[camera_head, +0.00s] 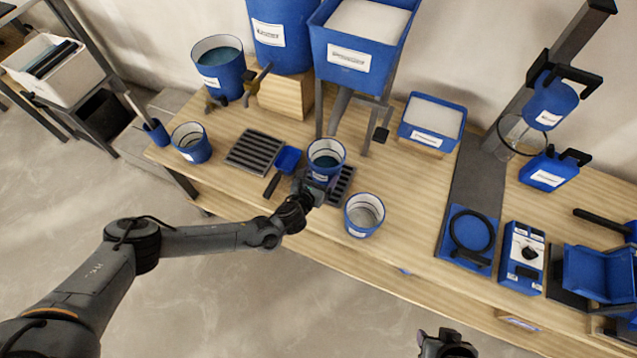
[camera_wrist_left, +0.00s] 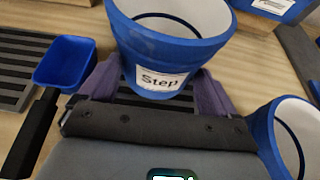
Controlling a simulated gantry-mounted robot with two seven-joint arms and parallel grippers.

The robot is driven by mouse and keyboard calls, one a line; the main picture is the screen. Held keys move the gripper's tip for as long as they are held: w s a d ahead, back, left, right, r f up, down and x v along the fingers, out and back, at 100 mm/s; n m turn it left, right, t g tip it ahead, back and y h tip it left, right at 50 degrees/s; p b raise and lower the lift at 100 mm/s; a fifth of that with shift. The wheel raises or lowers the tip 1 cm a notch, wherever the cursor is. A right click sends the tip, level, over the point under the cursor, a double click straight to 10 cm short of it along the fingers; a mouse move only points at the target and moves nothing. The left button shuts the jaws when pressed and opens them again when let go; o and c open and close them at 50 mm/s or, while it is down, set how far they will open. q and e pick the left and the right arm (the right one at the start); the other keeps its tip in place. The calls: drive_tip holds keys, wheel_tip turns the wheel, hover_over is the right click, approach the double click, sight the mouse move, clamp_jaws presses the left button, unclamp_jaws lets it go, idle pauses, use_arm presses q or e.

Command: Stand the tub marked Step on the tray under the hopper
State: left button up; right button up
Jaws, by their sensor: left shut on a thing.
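A blue tub with a white inside and a label reading Step (camera_wrist_left: 162,80) is in the left wrist view, between the fingers of my left gripper (camera_wrist_left: 160,100). In the head view the same tub (camera_head: 326,160) is upright below the hopper (camera_head: 358,50), and my left gripper (camera_head: 318,185) is shut on it from the front. A dark slatted tray (camera_head: 343,186) shows partly under the tub; whether the tub touches it I cannot tell. My right gripper (camera_head: 446,343) is at the bottom edge, away from the table, its fingers unclear.
Another tub (camera_head: 364,214) stands close to the right of the held tub. A blue scoop (camera_head: 287,160) and a second slatted tray (camera_head: 254,151) lie to the left. More tubs (camera_head: 191,142) stand further left. A blue bin (camera_head: 432,122) stands right of the hopper.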

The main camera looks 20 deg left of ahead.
sight(319, 182)
use_arm(q)
wheel_tip(319, 182, down, 3)
drive_tip(key=shift+f+b, duration=0.2)
drive_tip(key=shift+b, duration=0.55)
drive_tip(key=o, duration=1)
drive_tip(key=shift+o, duration=0.2)
drive_tip(key=shift+s, duration=0.1)
